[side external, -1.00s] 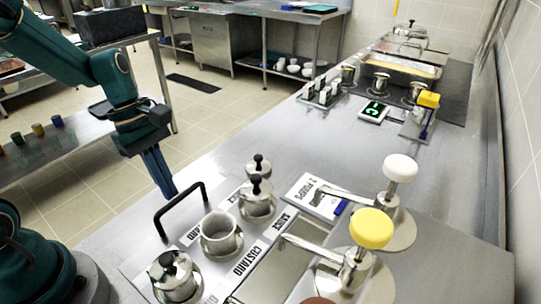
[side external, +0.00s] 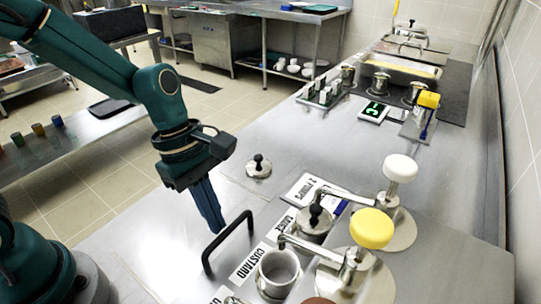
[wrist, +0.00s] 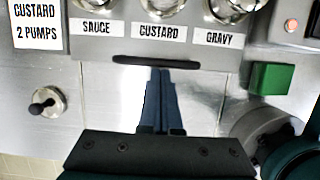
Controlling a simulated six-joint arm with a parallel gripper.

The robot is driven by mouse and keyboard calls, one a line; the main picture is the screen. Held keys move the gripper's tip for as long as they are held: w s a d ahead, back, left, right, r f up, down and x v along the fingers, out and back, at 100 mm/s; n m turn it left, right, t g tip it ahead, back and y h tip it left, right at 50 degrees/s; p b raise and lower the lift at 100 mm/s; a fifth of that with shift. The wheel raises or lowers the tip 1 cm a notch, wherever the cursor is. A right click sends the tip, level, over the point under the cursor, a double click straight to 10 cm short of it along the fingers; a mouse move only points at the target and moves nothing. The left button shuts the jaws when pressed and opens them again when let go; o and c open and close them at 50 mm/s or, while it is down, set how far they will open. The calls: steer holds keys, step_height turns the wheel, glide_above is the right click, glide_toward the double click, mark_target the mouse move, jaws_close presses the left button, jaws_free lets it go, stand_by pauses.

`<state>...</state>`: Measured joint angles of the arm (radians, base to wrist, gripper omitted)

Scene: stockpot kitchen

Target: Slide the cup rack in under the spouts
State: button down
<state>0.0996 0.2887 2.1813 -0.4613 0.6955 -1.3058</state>
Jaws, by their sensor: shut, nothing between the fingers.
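The cup rack (side external: 240,280) is a flat metal plate with a black bar handle (side external: 228,240) and labels reading sauce, custard and gravy. It holds an open custard cup (side external: 278,270) close by the yellow pump's spout (side external: 283,242), and a lidded sauce cup (side external: 315,222) near the white pump's spout (side external: 322,195). The gravy cup is mostly cut off at the bottom edge. My gripper (side external: 218,228) is shut and empty, pointing down behind the handle. In the wrist view the fingertips (wrist: 162,72) reach the handle (wrist: 155,62) near its middle; contact is unclear.
A loose lid with a black knob (side external: 258,168) lies on the counter, left of the rack. A card reading "custard 2 pumps" (wrist: 37,25) lies beside the rack. A green block (wrist: 270,78) shows in the wrist view. The counter's middle is clear.

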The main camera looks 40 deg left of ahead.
steer(key=shift+d, duration=0.2)
steer(key=a, duration=0.4)
steer(key=shift+a+r, duration=0.1)
steer(key=shift+r, duration=0.3)
step_height(320, 180, up, 12)
steer(key=s+a+m+t, duration=0.1)
steer(key=s+a+m, duration=0.1)
steer(key=s, duration=0.1)
steer(key=s+f+m+t+y, duration=0.1)
steer(key=m, duration=0.4)
steer(key=s+a+m+t+y, duration=0.1)
steer(key=s+m+t, duration=0.1)
steer(key=m, duration=0.3)
steer(key=s+a+f+m+t+y, duration=0.1)
steer(key=m, duration=0.5)
steer(key=shift+s+a+f+t, duration=0.15)
steer(key=shift+s+f+t, duration=0.15)
steer(key=shift+s, duration=0.05)
